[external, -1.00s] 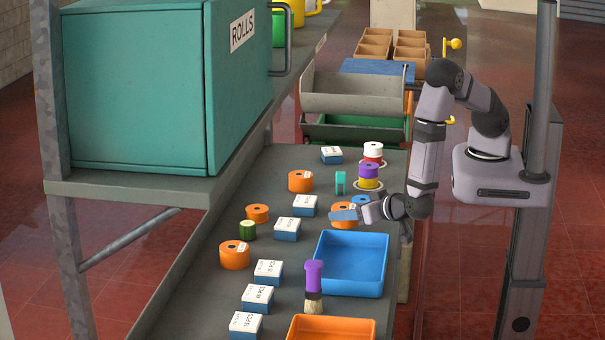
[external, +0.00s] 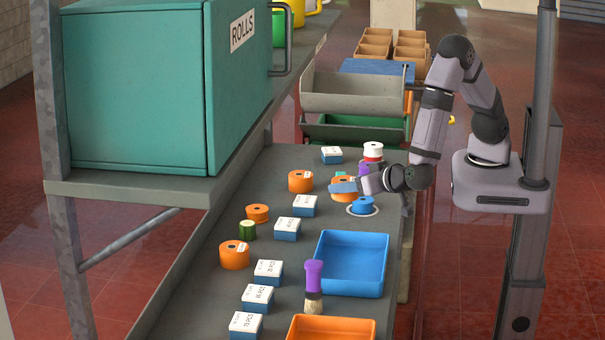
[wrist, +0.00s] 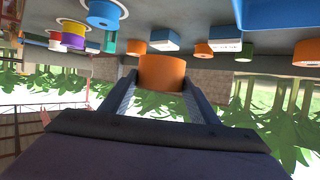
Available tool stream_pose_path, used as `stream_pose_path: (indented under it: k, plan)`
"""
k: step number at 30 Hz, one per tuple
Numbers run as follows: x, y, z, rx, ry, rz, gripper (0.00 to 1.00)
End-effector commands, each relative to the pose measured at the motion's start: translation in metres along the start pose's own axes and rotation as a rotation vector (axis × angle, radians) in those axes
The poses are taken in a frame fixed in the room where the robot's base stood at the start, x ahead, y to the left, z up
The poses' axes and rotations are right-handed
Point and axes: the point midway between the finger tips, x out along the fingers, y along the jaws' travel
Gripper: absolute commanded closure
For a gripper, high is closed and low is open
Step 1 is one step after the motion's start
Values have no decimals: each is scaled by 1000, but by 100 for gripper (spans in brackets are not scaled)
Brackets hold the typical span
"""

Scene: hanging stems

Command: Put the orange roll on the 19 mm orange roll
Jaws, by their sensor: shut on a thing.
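My gripper (external: 345,187) is shut on an orange roll (wrist: 162,73), which sits between the two fingers in the wrist view. In the external view this roll (external: 342,197) is partly hidden by a finger and appears above the table. Three other orange rolls stand on the table: one at the back (external: 300,181), a smaller one in the middle (external: 257,213) and one nearer the front (external: 235,256). In the wrist view they show as the left roll (wrist: 137,47), middle roll (wrist: 203,50) and right roll (wrist: 309,52). I cannot read which is 19 mm.
A blue roll (external: 363,205) on a pale round base stands close to my gripper. A stack of coloured rolls (external: 373,150) is behind, partly hidden. White-and-blue boxes (external: 287,229), a green roll (external: 248,230), a blue tray (external: 351,286) and a brush (external: 313,287) occupy the table.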

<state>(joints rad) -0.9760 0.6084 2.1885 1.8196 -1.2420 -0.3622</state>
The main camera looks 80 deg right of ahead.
Motion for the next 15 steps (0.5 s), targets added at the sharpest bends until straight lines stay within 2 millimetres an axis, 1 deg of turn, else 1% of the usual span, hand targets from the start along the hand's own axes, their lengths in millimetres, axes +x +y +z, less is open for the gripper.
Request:
stream_pose_path:
  k: [1, 5, 7, 11, 15]
  plan:
    - [8, 4, 6, 4, 1, 15, 71]
    - [31, 16, 19, 23, 1, 61, 71]
    - [44, 13, 25, 39, 1, 90, 71]
    - [61, -10, 24, 55, 1, 117, 71]
    - [74, -46, 19, 54, 1, 115, 71]
